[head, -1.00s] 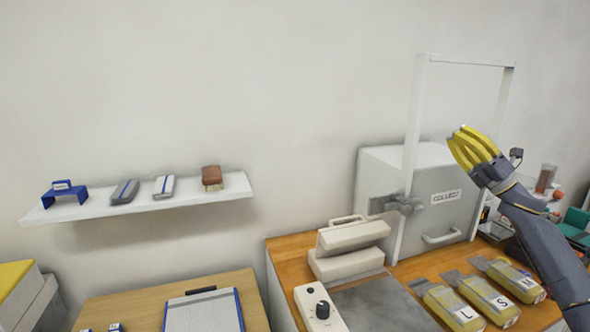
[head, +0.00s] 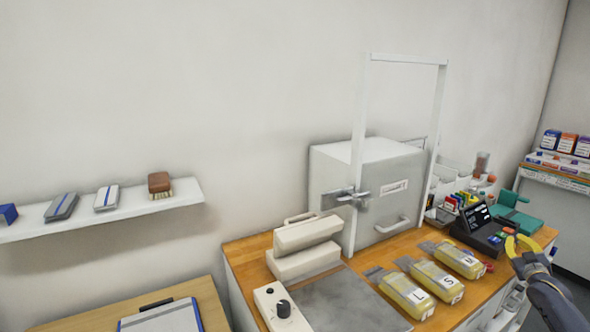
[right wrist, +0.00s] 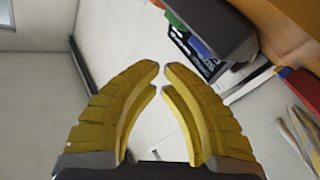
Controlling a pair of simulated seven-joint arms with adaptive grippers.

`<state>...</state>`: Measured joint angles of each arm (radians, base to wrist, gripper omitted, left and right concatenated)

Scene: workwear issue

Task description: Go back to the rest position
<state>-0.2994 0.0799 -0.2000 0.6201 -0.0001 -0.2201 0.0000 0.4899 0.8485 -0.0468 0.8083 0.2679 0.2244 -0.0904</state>
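My right gripper (head: 523,238) has yellow fingers and hangs low at the right edge of the head view, in front of the worktop's right end. In the right wrist view its fingertips (right wrist: 163,68) come almost together with only a sliver between them. Nothing is held there. My left gripper is not in either view.
The wooden worktop (head: 402,243) bears a grey press cabinet (head: 352,206), several yellow packs (head: 437,281), a dark terminal (head: 478,230) and a teal item (head: 515,219). A wall shelf (head: 190,192) is at left. A stocked rack (head: 555,180) is at far right.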

